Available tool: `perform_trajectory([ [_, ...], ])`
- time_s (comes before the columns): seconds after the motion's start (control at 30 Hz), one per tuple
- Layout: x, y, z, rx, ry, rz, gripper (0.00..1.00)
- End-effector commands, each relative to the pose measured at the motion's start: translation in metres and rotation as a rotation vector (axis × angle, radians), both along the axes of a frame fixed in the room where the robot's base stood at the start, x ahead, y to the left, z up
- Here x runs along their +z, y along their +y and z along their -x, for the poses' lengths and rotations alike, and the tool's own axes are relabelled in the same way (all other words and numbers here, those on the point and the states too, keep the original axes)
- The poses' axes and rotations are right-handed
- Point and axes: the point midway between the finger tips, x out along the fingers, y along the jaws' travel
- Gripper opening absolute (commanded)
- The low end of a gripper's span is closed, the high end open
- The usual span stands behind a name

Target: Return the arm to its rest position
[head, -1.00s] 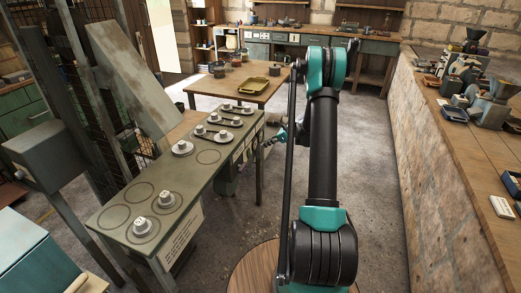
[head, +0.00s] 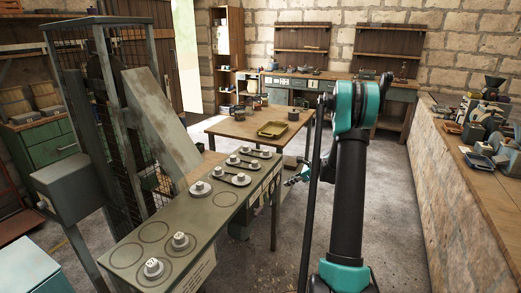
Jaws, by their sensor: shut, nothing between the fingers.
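My arm, black with teal joints (head: 352,110), rises at the right of centre in the head view. My gripper (head: 291,182) shows small and partly hidden, left of the arm, beside the right side of the grey-green bench (head: 215,225). It looks shut and holds nothing. It hangs apart from the bench top. Some circles (head: 154,231) are empty.
A metal frame with mesh (head: 120,120) stands at the left. A stone-sided counter (head: 450,180) with machines runs along the right. Grey floor (head: 400,215) between is free.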

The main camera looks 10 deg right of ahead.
Motion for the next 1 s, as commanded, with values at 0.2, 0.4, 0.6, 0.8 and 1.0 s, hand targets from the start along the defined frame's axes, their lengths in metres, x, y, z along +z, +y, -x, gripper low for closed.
perform_trajectory([
  [0.2, 0.036, 0.03, 0.058, 0.221, -0.134, 0.224, 0.0],
  [0.4, 0.059, 0.05, 0.119, 0.457, -0.256, 0.434, 0.0],
  [0.6, 0.073, 0.064, 0.186, 0.712, -0.366, 0.634, 0.0],
  [0.8, 0.076, 0.069, 0.254, 0.986, -0.465, 0.823, 0.0],
  [1.0, 0.07, 0.067, 0.322, 1.279, -0.55, 0.998, 0.0],
])
